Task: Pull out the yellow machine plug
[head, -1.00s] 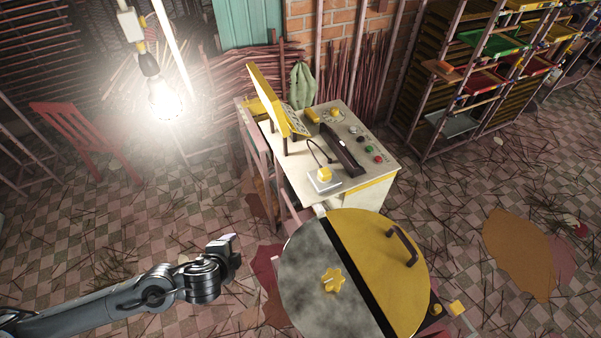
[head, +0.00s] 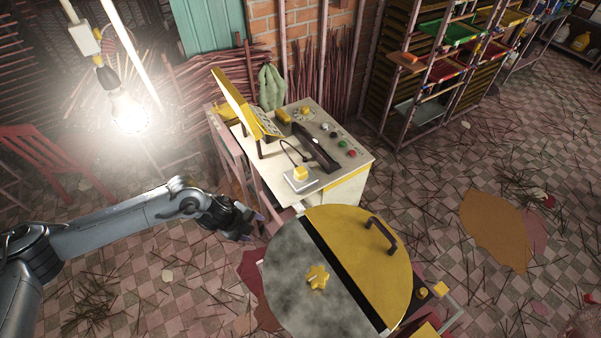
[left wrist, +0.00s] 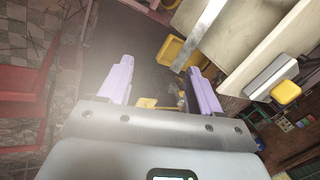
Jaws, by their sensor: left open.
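The yellow plug (head: 300,173) sits in a pale socket box (head: 299,182) at the near left corner of the machine's top, with a dark cord rising from it. In the left wrist view the yellow plug (left wrist: 286,92) and its pale box show at the right edge. My left gripper (head: 256,222) is left of and nearer than the plug, below the machine top's level in the picture, apart from it. In the left wrist view its two purple-tipped fingers (left wrist: 160,82) stand wide apart with nothing held between them. My right gripper is not in view.
The control machine (head: 350,172) has knobs, buttons and a raised yellow panel (head: 239,101). A round drum lid (head: 372,255), half yellow, half grey, stands in front. A lit bulb (head: 130,112) hangs at the left. Open floor lies at the right.

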